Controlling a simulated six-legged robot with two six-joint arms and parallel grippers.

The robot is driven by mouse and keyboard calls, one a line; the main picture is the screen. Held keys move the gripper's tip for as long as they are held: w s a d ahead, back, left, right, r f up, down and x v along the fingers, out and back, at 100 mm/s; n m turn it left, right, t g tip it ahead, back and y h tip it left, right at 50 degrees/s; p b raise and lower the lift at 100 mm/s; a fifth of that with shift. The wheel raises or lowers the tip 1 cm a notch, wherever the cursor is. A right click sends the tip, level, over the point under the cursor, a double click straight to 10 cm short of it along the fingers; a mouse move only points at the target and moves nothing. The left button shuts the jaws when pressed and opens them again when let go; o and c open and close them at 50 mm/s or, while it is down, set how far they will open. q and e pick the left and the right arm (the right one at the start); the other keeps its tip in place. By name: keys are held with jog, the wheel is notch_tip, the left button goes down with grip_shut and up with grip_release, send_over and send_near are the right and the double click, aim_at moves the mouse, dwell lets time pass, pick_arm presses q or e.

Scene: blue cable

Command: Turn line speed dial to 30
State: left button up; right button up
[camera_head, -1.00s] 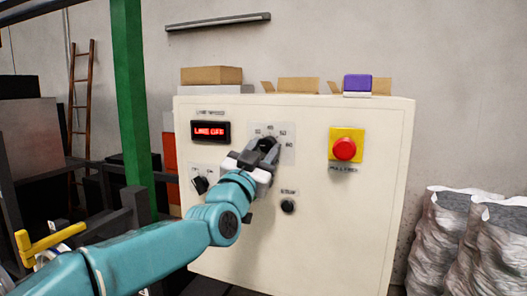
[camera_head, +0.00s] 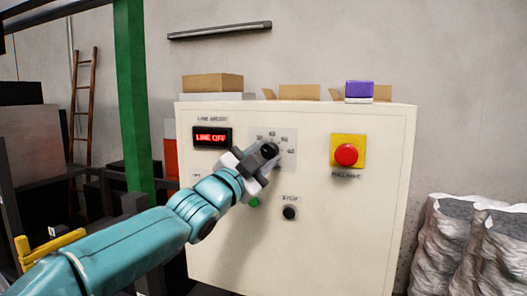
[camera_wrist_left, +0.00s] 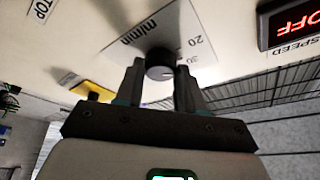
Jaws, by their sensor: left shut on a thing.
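The line speed dial is a black round knob (camera_head: 269,150) on a pale scale plate (camera_head: 287,138) on the cream control cabinet (camera_head: 330,230). My left gripper (camera_head: 262,158) is at the knob in the head view, its arm coming in from the lower left. In the left wrist view the knob (camera_wrist_left: 160,64) sits between the two fingers of my left gripper (camera_wrist_left: 160,80), which are shut on it. The numbers 20 and 30 and "m/min" show on the plate there. The knob's exact setting is hard to read. My right gripper is not in view.
A red display (camera_head: 212,137) reads "LINE OFF". A red mushroom button on a yellow plate (camera_head: 347,151) is to the right. A black button (camera_head: 290,213) marked STOP and a green button (camera_head: 254,202) are below the dial. Silver sacks (camera_head: 455,250) stand at right.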

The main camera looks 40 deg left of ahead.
pick_arm(q)
jog(key=shift+a+r+m+g+h+p, duration=0.15)
jog(key=shift+m+h+p, duration=0.1)
jog(key=shift+m+p, duration=0.4)
jog(key=shift+d+r+m+g+h+p, duration=0.15)
jog(key=shift+m+h+p, duration=0.15)
jog(key=shift+m, duration=0.65)
jog(key=shift+s+a+m, duration=0.1)
jog(key=shift+m, duration=0.2)
jog(key=o, duration=0.9)
jog(key=shift+o, duration=0.7)
jog(key=shift+w+a+f, duration=0.1)
jog(key=shift+w+f, duration=0.1)
jog(key=shift+w, duration=0.1)
jog(key=shift+s, duration=0.2)
jog(key=b+v, duration=0.4)
jog(key=v, duration=1.2)
jog(key=shift+r, duration=0.15)
